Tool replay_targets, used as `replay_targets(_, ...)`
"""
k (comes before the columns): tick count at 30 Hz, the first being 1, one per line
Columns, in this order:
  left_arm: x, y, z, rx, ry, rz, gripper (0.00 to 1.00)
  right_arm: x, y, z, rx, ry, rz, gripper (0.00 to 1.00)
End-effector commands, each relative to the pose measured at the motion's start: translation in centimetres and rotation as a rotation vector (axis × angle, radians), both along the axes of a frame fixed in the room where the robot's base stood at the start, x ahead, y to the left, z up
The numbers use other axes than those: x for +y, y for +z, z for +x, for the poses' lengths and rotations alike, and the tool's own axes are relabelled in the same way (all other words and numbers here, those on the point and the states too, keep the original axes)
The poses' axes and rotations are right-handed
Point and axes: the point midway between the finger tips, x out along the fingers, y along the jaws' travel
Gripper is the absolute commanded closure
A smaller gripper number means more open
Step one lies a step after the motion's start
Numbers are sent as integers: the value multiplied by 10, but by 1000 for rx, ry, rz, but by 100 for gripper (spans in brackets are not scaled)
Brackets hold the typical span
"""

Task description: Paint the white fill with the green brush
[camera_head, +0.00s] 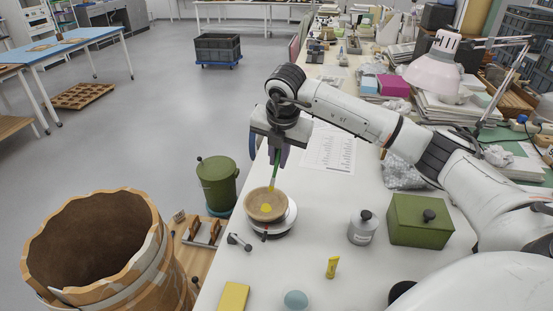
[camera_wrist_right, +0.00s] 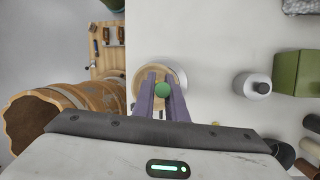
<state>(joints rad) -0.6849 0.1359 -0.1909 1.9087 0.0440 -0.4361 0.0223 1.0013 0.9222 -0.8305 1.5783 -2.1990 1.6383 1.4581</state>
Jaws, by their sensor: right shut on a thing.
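My right gripper (camera_head: 270,153) points down over the bowl and is shut on the green brush (camera_head: 275,170). In the right wrist view, the brush's round green end (camera_wrist_right: 162,89) shows between the purple fingers. The brush stands nearly upright, its yellow tip low over the tan bowl (camera_head: 252,208); I cannot tell whether it touches. The bowl rests on a round white stand (camera_head: 289,222). A yellow patch shows inside the bowl; I make out no clearly white fill. The bowl is partly hidden by the fingers in the wrist view (camera_wrist_right: 139,80). My left gripper is out of view.
On the white table stand a grey-white lidded jar (camera_head: 361,229), a green box (camera_head: 420,222), a small yellow tube (camera_head: 332,267), a yellow block (camera_head: 233,297) and a blue-grey oval (camera_head: 296,299). A large patched pot (camera_head: 150,262) and green bin (camera_head: 217,185) stand left.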

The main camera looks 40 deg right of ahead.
Motion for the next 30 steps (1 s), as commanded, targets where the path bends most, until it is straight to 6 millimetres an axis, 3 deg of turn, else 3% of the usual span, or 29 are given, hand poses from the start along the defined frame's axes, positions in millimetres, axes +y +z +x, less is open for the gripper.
replay_targets(18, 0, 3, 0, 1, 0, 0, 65, -59, 19, 0, -2, -3, 1, 100)
replay_targets(30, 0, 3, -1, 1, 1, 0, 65, -64, 19, 0, -2, -1, 0, 100)
